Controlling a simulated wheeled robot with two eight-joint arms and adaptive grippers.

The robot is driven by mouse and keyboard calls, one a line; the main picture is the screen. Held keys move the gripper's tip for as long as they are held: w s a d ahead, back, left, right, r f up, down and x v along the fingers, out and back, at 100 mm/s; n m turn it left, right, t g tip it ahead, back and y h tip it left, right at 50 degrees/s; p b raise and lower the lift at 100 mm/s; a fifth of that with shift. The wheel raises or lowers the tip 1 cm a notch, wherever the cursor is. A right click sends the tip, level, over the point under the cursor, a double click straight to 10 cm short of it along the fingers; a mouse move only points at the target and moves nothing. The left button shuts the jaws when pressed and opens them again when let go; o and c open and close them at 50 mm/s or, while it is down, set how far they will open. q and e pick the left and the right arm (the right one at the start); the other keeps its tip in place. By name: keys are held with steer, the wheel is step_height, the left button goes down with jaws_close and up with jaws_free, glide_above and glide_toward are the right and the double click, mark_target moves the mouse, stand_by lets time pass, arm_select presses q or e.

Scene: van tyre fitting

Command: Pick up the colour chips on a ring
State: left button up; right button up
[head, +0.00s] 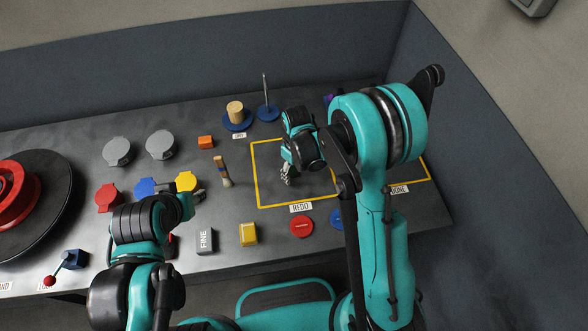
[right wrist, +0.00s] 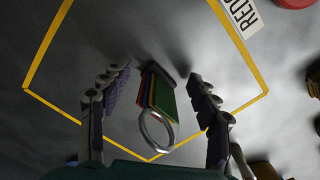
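The colour chips on a ring (right wrist: 160,95) show in the right wrist view as a small stack of green, yellow and red strips with a metal ring at one end. They are between the two fingers of my right gripper (right wrist: 158,105), which is open, with a gap on both sides. In the head view my right gripper (head: 287,178) points down inside the yellow outline marked REDO, and the chips are hidden there. My left gripper (head: 198,195) is near the yellow round piece at the lower left; its fingers are too small to judge.
The yellow outline (head: 256,178) has a REDO label at its front edge. A brush (head: 223,172) lies left of it. A yellow block (head: 248,234), a red disc (head: 301,227) and a FINE block (head: 205,241) stand in front. Two grey round pieces (head: 160,144) sit further back left.

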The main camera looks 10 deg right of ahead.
jaws_close()
steer(key=shift+r, duration=0.1)
step_height(320, 180, up, 5)
steer(key=shift+f+p, duration=0.2)
steer(key=shift+p, duration=0.7)
steer(key=s+r+p, duration=0.2)
steer(key=s+r, duration=0.4)
steer(key=s, duration=0.5)
steer(key=shift+s, duration=0.35)
